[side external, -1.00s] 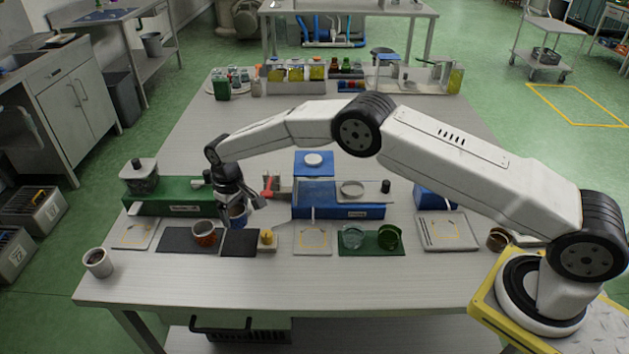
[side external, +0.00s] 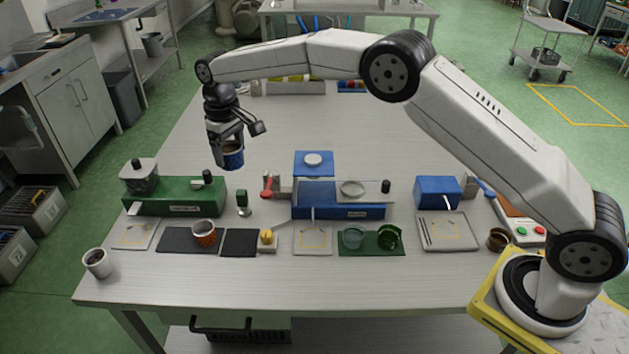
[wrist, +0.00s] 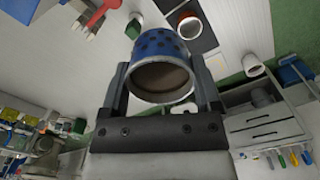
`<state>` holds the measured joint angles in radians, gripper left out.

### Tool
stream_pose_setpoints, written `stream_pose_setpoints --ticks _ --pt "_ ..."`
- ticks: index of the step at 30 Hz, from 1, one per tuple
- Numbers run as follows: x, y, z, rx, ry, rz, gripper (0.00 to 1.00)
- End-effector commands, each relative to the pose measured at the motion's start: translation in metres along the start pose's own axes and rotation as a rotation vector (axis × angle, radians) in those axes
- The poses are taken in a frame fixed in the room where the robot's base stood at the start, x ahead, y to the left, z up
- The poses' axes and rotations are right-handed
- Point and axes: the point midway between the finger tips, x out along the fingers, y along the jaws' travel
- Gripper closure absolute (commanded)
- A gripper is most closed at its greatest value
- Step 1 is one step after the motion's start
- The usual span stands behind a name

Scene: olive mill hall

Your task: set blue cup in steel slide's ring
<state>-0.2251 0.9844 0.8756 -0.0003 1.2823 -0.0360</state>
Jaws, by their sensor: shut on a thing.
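The blue cup (side external: 233,161) is in my gripper (side external: 230,150), held roughly upright high above the table, behind the green machine. In the wrist view the blue cup (wrist: 160,45) has dark dots, and its open mouth faces the camera. My gripper's two fingers (wrist: 160,88) stand on either side of it and are shut on it. A pale round ring (side external: 353,188) lies on top of the blue machine (side external: 325,198), to the right of and below the cup in the side view. I cannot tell for sure that this is the steel slide's ring.
The green machine (side external: 172,197) stands left of the blue machine, with a small green-topped stand (side external: 242,202) between them. An orange-red cup (side external: 204,233) sits on a dark mat. A white cup (side external: 97,263) stands front left.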

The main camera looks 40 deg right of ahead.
Motion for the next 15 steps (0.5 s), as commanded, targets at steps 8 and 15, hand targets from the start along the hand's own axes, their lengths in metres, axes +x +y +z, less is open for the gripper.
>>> stream_pose_setpoints --ticks 8,15 --pt "-0.002 0.059 0.020 0.004 0.001 0.000 0.57" --pt "-0.003 0.128 0.057 0.005 0.001 0.000 0.57"
